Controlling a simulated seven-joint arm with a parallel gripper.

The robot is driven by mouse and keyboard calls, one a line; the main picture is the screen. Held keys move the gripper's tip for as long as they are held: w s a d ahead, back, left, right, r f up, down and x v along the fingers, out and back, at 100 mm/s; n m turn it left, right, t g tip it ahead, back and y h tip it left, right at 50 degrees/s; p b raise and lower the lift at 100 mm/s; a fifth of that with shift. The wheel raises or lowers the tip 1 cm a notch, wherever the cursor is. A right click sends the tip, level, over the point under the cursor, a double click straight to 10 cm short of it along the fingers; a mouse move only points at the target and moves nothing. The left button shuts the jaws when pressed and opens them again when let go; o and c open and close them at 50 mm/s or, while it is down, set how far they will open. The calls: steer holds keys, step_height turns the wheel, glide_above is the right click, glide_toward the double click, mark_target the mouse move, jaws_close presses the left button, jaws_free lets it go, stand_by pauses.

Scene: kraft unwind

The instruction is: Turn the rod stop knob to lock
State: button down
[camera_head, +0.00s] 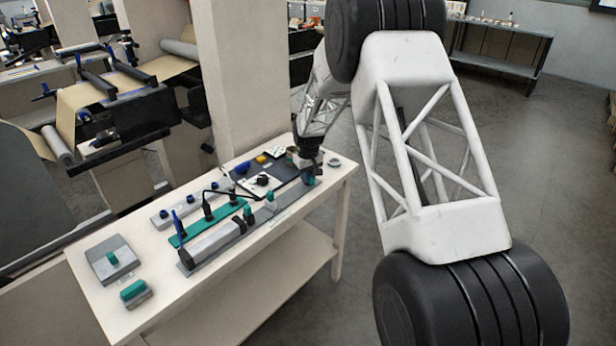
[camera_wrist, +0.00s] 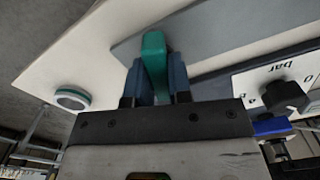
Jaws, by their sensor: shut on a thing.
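A teal knob (camera_wrist: 153,52), upright and narrow like a lever, stands on a grey plate (camera_wrist: 215,38) in the wrist view. My gripper (camera_wrist: 157,80) is shut on this knob, with a blue-grey finger on each side of it. In the head view my gripper (camera_head: 309,163) points down at the right end of the table, and the teal knob (camera_head: 309,181) shows just below it. The knob's base is partly hidden by the fingers, and I see no lock marking beside it.
The white table (camera_head: 210,303) also bears a black dial marked bar (camera_wrist: 288,95), a blue part (camera_wrist: 271,127) and a round white-and-green piece (camera_wrist: 72,98). Further left in the head view are a teal strip (camera_head: 212,220) with black posts and a grey block (camera_head: 112,259).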

steer(key=shift+n, duration=1.4)
steer(key=c, duration=1)
jaws_free()
steer(key=shift+c, duration=0.2)
steer(key=shift+r, duration=3.95)
